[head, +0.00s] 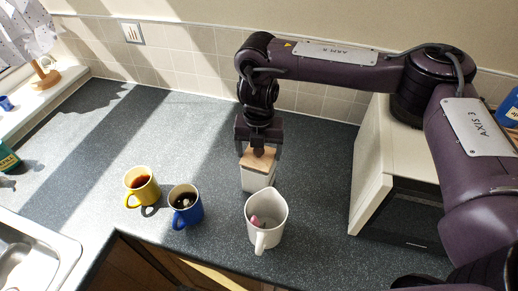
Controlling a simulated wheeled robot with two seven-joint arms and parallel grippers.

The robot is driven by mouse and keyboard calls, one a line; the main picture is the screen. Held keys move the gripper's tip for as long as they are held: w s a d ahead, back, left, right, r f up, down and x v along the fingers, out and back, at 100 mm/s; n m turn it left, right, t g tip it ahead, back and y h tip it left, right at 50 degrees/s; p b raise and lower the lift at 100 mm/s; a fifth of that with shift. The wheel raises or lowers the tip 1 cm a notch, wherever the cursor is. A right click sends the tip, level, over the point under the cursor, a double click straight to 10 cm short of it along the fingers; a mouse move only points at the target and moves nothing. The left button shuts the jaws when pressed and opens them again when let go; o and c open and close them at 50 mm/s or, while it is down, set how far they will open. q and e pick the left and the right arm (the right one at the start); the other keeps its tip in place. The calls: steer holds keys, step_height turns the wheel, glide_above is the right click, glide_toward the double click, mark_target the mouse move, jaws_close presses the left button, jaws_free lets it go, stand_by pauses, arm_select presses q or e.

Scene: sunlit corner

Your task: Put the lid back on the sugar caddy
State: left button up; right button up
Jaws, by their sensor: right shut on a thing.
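The sugar caddy (257,183) is a white, square-sided container standing upright on the dark counter behind a large white mug. Its wooden lid (263,160) is a light tan square with a small knob. My right gripper (258,148) points down from above and is shut on the lid at its knob. The lid is at the top of the caddy, roughly lined up with it; whether it rests on the rim or hovers just above, I cannot tell. The mug partly hides the caddy's lower front. My left gripper is not in view.
The white mug (276,221) with something pinkish inside stands close in front of the caddy. A blue mug (185,216) and a yellow mug (142,195) with dark drinks stand left. A microwave (406,217) is at right, a sink (40,252) at lower left. The counter behind is clear.

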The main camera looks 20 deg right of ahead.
stand_by(0.3)
steer(key=shift+p, duration=0.5)
stand_by(0.8)
steer(key=shift+f, duration=0.5)
stand_by(1.1)
steer(key=o, duration=1)
steer(key=shift+r, duration=0.1)
steer(key=shift+r+p, duration=3.45)
steer(key=shift+p, duration=0.2)
